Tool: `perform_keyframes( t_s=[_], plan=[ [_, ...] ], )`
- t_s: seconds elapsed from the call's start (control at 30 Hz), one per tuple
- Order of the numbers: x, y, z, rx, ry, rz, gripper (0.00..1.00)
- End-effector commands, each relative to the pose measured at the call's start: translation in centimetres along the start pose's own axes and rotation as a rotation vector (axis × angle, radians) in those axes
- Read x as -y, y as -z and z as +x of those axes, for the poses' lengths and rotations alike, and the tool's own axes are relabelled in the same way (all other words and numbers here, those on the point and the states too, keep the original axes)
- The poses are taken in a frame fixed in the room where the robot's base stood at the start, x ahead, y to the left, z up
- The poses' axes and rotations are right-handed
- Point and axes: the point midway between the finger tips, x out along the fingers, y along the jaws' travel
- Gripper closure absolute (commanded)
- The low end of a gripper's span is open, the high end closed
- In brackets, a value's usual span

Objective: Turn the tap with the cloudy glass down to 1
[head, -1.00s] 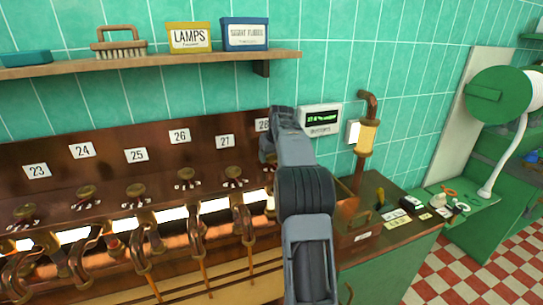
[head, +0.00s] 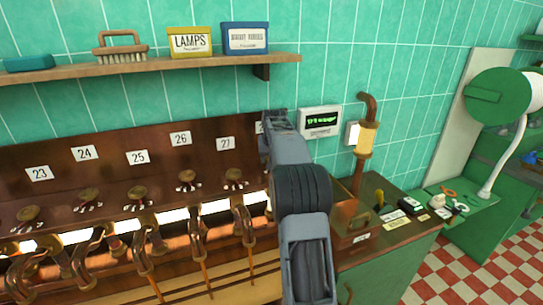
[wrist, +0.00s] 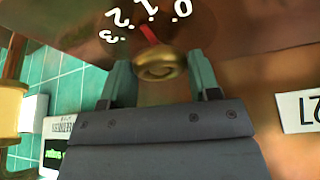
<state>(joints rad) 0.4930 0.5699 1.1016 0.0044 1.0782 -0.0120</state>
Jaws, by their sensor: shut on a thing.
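My gripper (wrist: 161,72) is shut on a round brass tap knob (wrist: 160,66), with one finger on each side of it. The knob's red pointer (wrist: 149,36) points at about the 1 mark on the white 0 to 3 scale (wrist: 117,17). This tap is just right of tap 27, whose plate (wrist: 302,111) appears upside down in the wrist view. In the head view my arm hides the knob, my fingertips and most of this tap's glass. I cannot tell from here whether that glass is cloudy.
A row of other tap knobs (head: 138,193) runs left along the copper panel, with lit glasses and pipes below. A shelf (head: 150,65) hangs above. A wall meter (head: 320,121) and an amber gauge glass (head: 366,139) are at right, over a cluttered counter (head: 377,240).

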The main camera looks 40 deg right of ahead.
Motion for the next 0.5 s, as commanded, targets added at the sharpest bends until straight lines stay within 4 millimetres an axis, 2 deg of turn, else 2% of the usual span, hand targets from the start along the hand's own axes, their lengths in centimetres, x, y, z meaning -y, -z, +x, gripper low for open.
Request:
perform_keyframes(
  t_s=[0.5],
  plan=[
    [0.22, 0.10, -0.13, -0.003, -0.082, 0.199, 0.67]
  ],
)
